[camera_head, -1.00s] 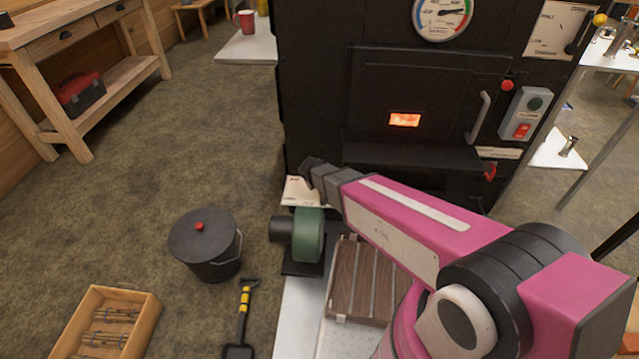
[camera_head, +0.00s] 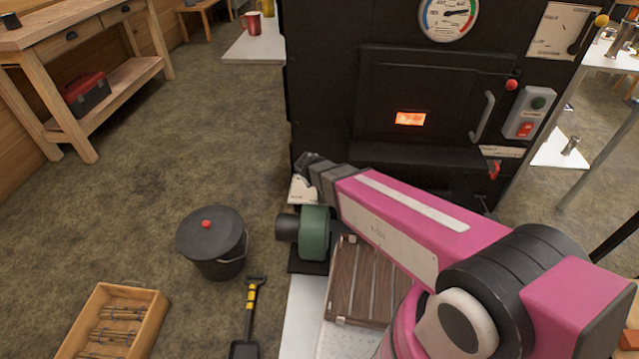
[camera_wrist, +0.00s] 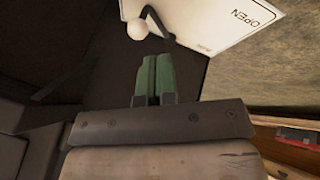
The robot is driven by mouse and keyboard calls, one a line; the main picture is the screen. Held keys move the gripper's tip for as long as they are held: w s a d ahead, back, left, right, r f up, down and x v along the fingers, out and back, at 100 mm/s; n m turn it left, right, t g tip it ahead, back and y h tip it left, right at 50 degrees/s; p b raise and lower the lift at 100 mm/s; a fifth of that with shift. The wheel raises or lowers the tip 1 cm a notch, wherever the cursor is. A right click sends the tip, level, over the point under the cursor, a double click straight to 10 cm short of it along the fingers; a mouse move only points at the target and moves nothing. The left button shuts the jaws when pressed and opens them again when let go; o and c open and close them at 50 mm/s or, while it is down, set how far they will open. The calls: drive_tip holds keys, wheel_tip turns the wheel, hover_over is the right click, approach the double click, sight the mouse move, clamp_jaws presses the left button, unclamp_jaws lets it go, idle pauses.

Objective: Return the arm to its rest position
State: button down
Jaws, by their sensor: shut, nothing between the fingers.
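My pink arm (camera_head: 420,225) reaches from the lower right toward the black evaporator (camera_head: 400,145). Its dark grey end is beside the evaporator's lower left, above the green blower (camera_head: 314,232). The fingers cannot be made out in the head view. In the wrist view my gripper (camera_wrist: 155,62) shows as two green fingers side by side, shut and empty. Beyond them is a white plate (camera_wrist: 215,25) marked OPEN, with a pale round knob (camera_wrist: 137,29) on a dark lever. The fingers appear apart from the knob.
A lidded black bucket (camera_head: 212,243), a shovel (camera_head: 250,305) and a wooden crate (camera_head: 152,325) stand on the floor at left. A slatted brown panel (camera_head: 357,285) lies below the arm. A workbench (camera_head: 75,45) is at far left. Floor between is open.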

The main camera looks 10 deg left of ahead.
drive_tip(key=d+v, duration=0.1)
drive_tip(key=v, duration=0.4)
drive_tip(key=s+d+r+m+g, duration=0.1)
drive_tip(key=d+r+m+g, duration=0.1)
drive_tip(key=d, duration=1)
drive_tip(key=s+d+r+m+g+y, duration=0.1)
drive_tip(key=d+r+m+g, duration=0.1)
drive_tip(key=d, duration=1)
drive_tip(key=s+d+r+m+g, duration=0.1)
drive_tip(key=d+r+m+g, duration=0.1)
drive_tip(key=d, duration=1)
drive_tip(key=shift+s+m, duration=0.15)
drive_tip(key=shift+m, duration=0.15)
